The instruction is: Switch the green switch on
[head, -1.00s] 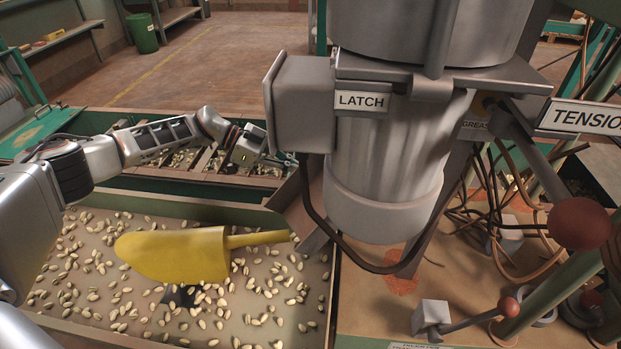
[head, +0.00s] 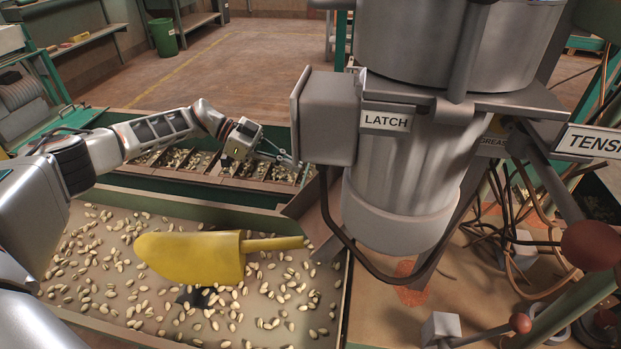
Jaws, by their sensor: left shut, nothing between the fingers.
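No green switch can be made out in the head view. A grey box (head: 326,117) is fixed to the left side of the big grey machine (head: 405,180), beside a plate reading LATCH (head: 387,121); its far and left faces are mostly hidden. My left gripper (head: 290,160) is shut and empty. In the picture its tips are just left of the box's lower edge, above the far divided tray; I cannot tell whether they touch anything. My right gripper is not in view.
A yellow scoop (head: 195,257) lies on the nut-strewn near tray (head: 110,213). A dark cable (head: 336,228) hangs under the box. Red-knobbed levers (head: 590,246) and brown cables are at the right.

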